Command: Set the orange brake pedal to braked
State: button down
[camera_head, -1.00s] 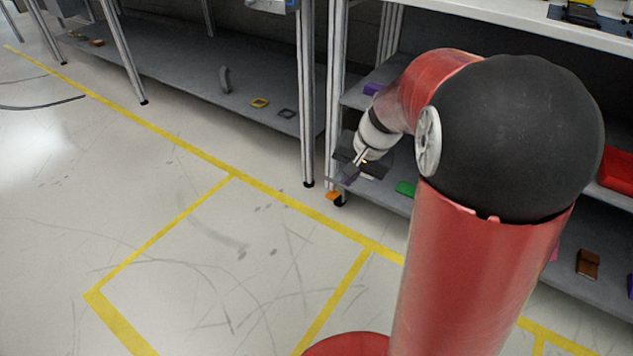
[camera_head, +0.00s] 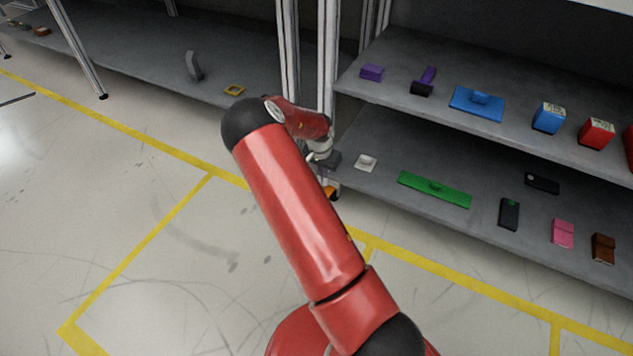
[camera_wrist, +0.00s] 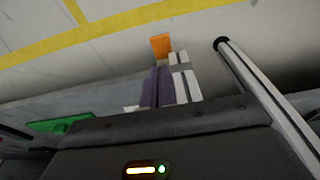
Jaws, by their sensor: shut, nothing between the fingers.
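The orange brake pedal (camera_head: 330,192) is low at the foot of the shelf's front-left post. It also shows in the wrist view (camera_wrist: 161,46), just beyond the fingertips. My gripper (camera_head: 322,172) is beside the post, just above the pedal. In the wrist view my gripper (camera_wrist: 162,72) shows dark fingers shut with nothing between them. I cannot tell whether they touch the pedal. My arm and gripper hide part of the post and the area around the caster.
The lower shelf (camera_head: 385,205) bears a green plate (camera_head: 435,189), a small white item (camera_head: 365,162) and several other objects. The upper shelf holds a blue plate (camera_head: 477,103) and more. A metal post (camera_wrist: 265,95) stands close right in the wrist view. Floor on the left is free.

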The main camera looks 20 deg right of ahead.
aim_at(326, 192)
jog(key=shift+w+f, duration=0.2)
jog(key=f, duration=0.3)
jog(key=d+f, duration=0.1)
jog(key=f, duration=0.2)
jog(key=w+f+b, duration=0.1)
jog(key=f, duration=0.3)
jog(key=shift+d, duration=0.3)
jog(key=shift+a+f+t+h+b, duration=0.15)
jog(key=shift+t+h+b, duration=0.15)
jog(key=shift+b, duration=0.3)
